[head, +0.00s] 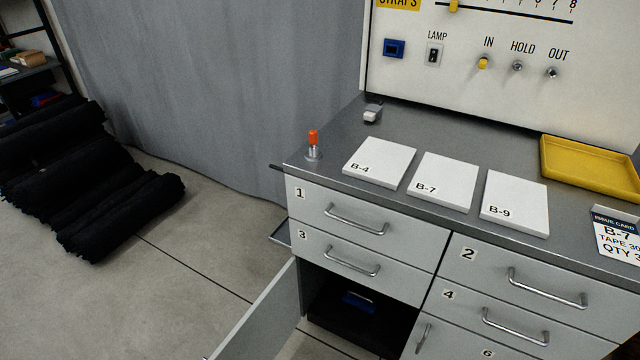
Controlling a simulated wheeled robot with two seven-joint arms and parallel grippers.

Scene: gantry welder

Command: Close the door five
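The open door (260,318) at the lower left of the cabinet stands swung outward, below drawer 3. Its number is not visible, so I cannot read whether it is five. The dark compartment (335,325) behind it shows a blue item (358,302) inside. The door's lower part is cut off by the picture's bottom edge, and a small light bit shows at its outer edge. Neither of my grippers is in the head view.
Drawers 1 (340,212), 3 (335,250), 2 (530,275) and 4 (500,315) are shut. The worktop carries white plates B-4 (379,161), B-7 (444,182) and B-9 (514,202), and a yellow tray (548,172). Black rolls (120,210) lie left; floor (190,270) between is clear.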

